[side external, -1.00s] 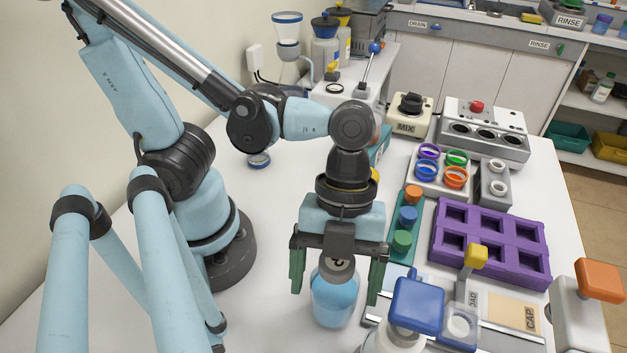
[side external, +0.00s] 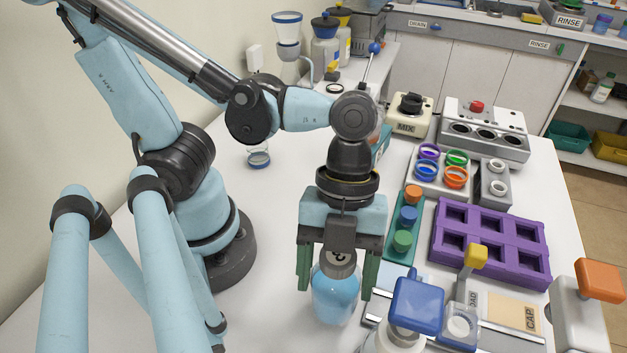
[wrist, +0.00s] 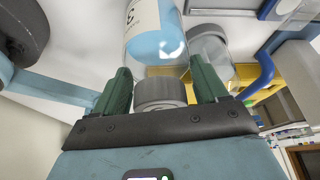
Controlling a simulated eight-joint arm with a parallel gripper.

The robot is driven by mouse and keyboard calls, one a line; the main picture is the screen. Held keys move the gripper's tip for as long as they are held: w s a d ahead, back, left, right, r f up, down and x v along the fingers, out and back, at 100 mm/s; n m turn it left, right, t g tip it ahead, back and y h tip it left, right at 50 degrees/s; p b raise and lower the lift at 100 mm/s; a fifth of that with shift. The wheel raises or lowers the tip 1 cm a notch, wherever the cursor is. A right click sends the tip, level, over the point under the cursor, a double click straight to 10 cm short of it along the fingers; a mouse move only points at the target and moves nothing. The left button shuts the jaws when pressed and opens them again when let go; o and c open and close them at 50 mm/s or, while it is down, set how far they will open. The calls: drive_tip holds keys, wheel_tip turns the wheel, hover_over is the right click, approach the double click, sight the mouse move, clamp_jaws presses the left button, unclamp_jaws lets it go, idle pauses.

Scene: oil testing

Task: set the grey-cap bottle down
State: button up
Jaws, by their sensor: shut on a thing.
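The grey-cap bottle (side external: 336,298) is clear with light blue liquid and stands upright in the side external view. My gripper (side external: 337,291) points down over it, with one green finger on each side, shut on the bottle. In the wrist view the bottle (wrist: 155,45) and its grey cap (wrist: 160,92) sit between the fingers of my gripper (wrist: 160,73). I cannot tell if the bottle's base touches the white table (side external: 265,310). The far side of the bottle is hidden.
To the right are a blue-topped dispenser (side external: 417,305), a metal rail and a purple rack (side external: 490,243) with empty square wells. A green strip (side external: 402,262) with coloured caps lies behind. The table left of the bottle is clear up to my base.

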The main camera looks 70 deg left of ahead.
wheel_tip(320, 180, up, 8)
drive_tip(key=shift+s+d+r, duration=0.1)
drive_tip(key=shift+r, duration=0.1)
drive_tip(key=shift+s+d, duration=0.2)
drive_tip(key=shift+s, duration=0.1)
drive_tip(key=s+a+x, duration=0.1)
drive_tip(key=x, duration=0.9)
idle(0.4)
drive_tip(key=shift+s+f, duration=0.1)
drive_tip(key=shift+f, duration=0.1)
drive_tip(key=o, duration=1.5)
drive_tip(key=shift+o, duration=0.2)
drive_tip(key=shift+r, duration=0.15)
